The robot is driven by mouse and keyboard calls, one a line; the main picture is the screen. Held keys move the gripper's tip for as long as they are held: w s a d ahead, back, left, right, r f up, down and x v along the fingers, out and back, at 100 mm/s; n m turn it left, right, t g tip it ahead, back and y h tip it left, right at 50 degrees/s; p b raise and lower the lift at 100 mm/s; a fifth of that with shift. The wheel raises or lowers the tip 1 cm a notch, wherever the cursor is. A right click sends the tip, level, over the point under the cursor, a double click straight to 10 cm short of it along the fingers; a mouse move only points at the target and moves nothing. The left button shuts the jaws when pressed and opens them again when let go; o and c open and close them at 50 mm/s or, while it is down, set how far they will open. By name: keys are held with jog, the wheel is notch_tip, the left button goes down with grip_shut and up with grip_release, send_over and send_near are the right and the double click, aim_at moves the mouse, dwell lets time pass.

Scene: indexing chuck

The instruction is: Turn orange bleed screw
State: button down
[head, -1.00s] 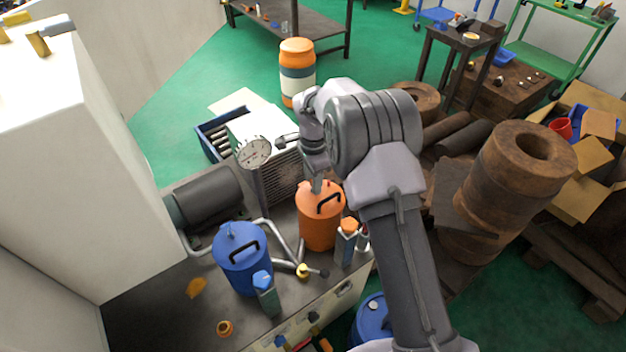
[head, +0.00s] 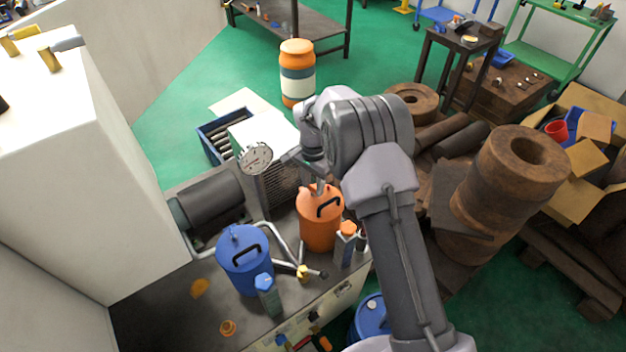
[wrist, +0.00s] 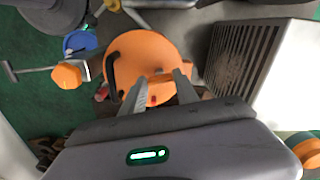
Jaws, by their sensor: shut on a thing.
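The orange canister (head: 318,228) with a black handle stands on the grey bench, and its round top (wrist: 140,55) shows in the wrist view. My gripper (head: 319,188) points down at the far side of its top. In the wrist view its two fingertips (wrist: 158,80) are on either side of a small orange piece (wrist: 158,77) on the canister top, which looks like the bleed screw. The gripper is shut on it. In the head view the screw is hidden by my gripper, and its turn angle cannot be told.
A blue canister (head: 243,262) and a blue-capped bottle (head: 268,296) stand to the left. An orange-capped bottle (head: 345,245) stands close right of the orange canister. Pipes run between the canisters.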

aim_at(313, 187)
jog(key=n+p, duration=0.2)
jog(key=n, duration=0.3)
jog(key=shift+r+n, duration=0.1)
jog(key=shift+n, duration=0.2)
jog(key=shift+n+p, duration=0.9)
jog(key=shift+n, duration=1.1)
jog(key=c, duration=0.9)
grip_release()
notch_tip(313, 187, up, 17)
jog(key=p, duration=0.5)
jog(key=shift+r, duration=0.1)
